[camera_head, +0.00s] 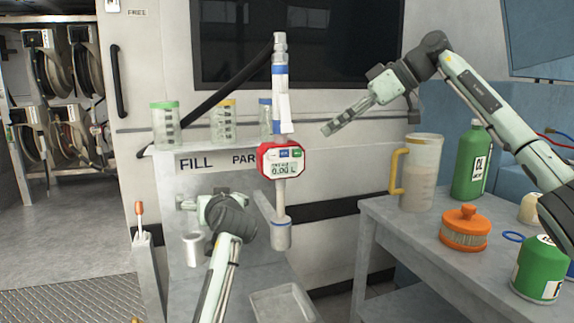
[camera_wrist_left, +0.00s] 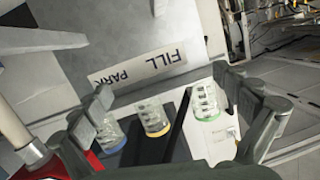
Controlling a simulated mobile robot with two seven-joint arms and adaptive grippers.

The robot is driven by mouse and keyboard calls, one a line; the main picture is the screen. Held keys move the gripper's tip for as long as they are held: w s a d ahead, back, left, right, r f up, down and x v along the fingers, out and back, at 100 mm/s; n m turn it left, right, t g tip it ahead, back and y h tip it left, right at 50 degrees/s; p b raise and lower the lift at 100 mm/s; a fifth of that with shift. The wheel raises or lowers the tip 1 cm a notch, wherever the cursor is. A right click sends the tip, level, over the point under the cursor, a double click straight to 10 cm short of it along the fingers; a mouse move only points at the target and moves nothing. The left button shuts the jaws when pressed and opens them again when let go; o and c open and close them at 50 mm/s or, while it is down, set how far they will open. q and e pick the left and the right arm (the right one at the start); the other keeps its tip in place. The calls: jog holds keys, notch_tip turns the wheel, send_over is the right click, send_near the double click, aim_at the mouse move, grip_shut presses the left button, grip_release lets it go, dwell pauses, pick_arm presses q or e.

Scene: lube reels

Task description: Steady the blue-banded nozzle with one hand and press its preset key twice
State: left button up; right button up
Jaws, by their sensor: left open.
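The blue-banded nozzle (camera_head: 281,98) stands upright in front of the FILL/PARK ledge. Its red-rimmed meter (camera_head: 281,160) reads 0.00 L and has a row of small keys above the display. A blue ring marks its lower end. My left gripper (camera_head: 183,203) is below and left of the meter, apart from it. In the left wrist view, my left gripper (camera_wrist_left: 170,88) is open and empty, with part of the red rim (camera_wrist_left: 92,160) at lower left. My right gripper (camera_head: 345,118) is right of the nozzle, above meter height, apart from it; its finger gap is unclear.
Jars with green (camera_head: 165,122), yellow (camera_head: 224,120) and blue lids stand on the ledge (camera_head: 190,163) left of and behind the nozzle.

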aim_at(284, 160)
pick_arm(q)
jog(key=d+r+t, duration=0.1)
jog(key=d+r, duration=0.1)
jog(key=d, duration=0.4)
jog(key=s+d+r, duration=0.1)
jog(key=d+r, duration=0.2)
jog(key=d, duration=0.3)
jog(key=d+r+t+h, duration=0.1)
jog(key=d+r, duration=0.2)
jog(key=d, duration=0.3)
jog(key=shift+s+d+t, duration=0.15)
jog(key=shift+d+t, duration=0.1)
jog(key=shift+t, duration=0.05)
jog(key=shift+d+r, duration=0.15)
jog(key=shift+r, duration=0.1)
jog(key=shift+w+r, duration=0.1)
jog(key=shift+w, duration=0.3)
jog(key=x, duration=0.7)
